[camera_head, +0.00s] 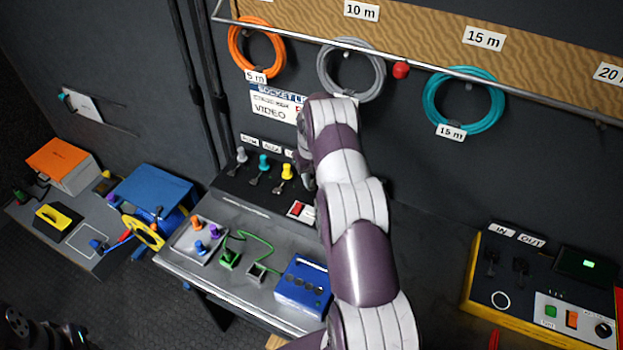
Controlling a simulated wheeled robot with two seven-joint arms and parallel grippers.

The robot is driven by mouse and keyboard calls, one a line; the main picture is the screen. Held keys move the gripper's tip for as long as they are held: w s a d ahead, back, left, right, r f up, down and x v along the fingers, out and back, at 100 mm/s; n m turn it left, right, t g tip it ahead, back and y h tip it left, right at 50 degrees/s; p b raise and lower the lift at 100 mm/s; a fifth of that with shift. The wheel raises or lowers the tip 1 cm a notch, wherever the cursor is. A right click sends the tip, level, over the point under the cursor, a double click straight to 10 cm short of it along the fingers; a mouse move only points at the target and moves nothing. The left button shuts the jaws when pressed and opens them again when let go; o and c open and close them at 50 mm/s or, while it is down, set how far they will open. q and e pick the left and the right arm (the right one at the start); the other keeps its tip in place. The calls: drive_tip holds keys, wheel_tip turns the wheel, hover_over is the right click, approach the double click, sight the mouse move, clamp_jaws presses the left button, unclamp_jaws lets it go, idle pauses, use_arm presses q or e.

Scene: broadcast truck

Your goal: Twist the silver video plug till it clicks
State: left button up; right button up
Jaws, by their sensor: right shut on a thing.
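The dark socket panel (238,187) stands against the back wall, with a grey plug (241,156), a teal plug (263,161) and a yellow plug (287,171) in a row. My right gripper (306,178) is at the panel's right end, beside the yellow plug and mostly covered by my own arm. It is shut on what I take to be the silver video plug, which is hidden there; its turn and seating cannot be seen. A dark part at the lower left corner looks like my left gripper (42,330); its fingers cannot be made out.
A red-and-white switch (299,210) sits close below my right gripper. The grey bench (205,278) holds a tray of plugs (180,247), a green cable (262,242) and a blue box (303,286). A yellow-edged console (480,300) stands right. Coiled cables (257,50) hang above.

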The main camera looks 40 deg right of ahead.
drive_tip(key=o, duration=1)
wheel_tip(320, 180, up, 7)
drive_tip(key=shift+f+b, duration=0.1)
drive_tip(key=shift+b, duration=1.05)
wheel_tip(320, 180, up, 6)
drive_tip(key=p, duration=0.4)
drive_tip(key=shift+f, duration=0.1)
